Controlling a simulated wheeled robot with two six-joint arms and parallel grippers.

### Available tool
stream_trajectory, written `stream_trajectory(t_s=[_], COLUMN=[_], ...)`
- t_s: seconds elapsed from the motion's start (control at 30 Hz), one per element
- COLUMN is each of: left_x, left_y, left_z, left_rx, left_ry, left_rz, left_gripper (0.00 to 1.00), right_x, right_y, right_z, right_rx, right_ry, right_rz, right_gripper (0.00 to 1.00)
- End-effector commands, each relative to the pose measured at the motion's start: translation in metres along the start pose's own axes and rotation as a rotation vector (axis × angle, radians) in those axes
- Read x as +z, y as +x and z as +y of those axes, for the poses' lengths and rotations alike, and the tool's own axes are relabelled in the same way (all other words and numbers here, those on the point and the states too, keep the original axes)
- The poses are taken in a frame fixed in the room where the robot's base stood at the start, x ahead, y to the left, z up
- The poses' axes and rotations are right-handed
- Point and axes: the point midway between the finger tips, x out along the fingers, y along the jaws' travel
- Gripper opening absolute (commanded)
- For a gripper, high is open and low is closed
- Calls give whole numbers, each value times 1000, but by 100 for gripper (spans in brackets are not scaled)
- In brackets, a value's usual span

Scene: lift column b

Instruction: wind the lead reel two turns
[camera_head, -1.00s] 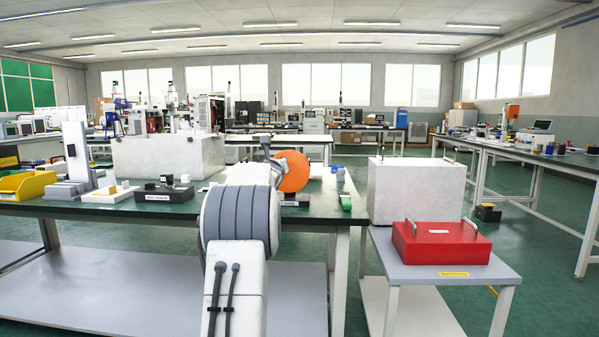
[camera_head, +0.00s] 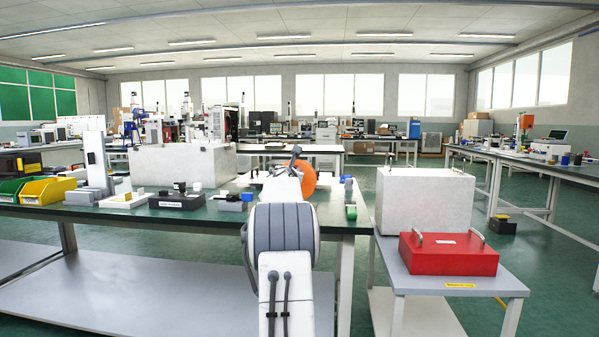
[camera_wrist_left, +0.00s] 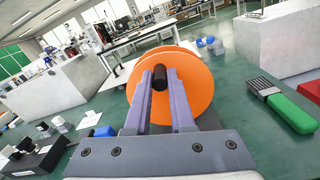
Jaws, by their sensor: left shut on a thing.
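The lead reel is an orange disc (camera_head: 309,180) on the green bench, partly hidden behind my left arm in the head view. In the left wrist view the orange reel (camera_wrist_left: 200,88) fills the middle, just beyond the fingers. My left gripper (camera_wrist_left: 160,80) is shut on the reel's black crank knob (camera_wrist_left: 159,76), with one finger on each side of it. In the head view my arm hides most of this grip. My right gripper is in neither view.
A large pale block (camera_head: 182,162) and a black box (camera_head: 178,201) stand left on the bench (camera_head: 120,212). A red lidded box (camera_head: 448,256) sits on a lower side table.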

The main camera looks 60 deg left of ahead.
Motion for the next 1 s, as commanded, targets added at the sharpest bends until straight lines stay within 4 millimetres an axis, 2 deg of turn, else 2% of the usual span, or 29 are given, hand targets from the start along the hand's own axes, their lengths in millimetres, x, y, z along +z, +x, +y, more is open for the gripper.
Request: stream_trajectory(t_s=[0.33, 0.37, 0.4, 0.43, 0.8, 1.0], left_x=[-3, -3, -3, -3, -1, -4], left_y=[1, 1, 1, 1, -2, -25], left_z=[0, 0, 0, 0, -2, -2], left_rx=[1, 1, 1, 1, -1, 1], left_ry=[2, 2, 2, 2, 1, 2], left_rz=[6, 6, 5, 5, 1, -1], left_gripper=[0, 25, 41, 52, 52, 52], right_x=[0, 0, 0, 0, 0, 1], right_y=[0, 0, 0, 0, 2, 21], right_z=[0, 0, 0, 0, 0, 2], right_rx=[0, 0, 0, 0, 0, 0], right_ry=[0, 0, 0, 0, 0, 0], right_rz=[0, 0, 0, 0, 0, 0], right_gripper=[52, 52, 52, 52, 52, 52])
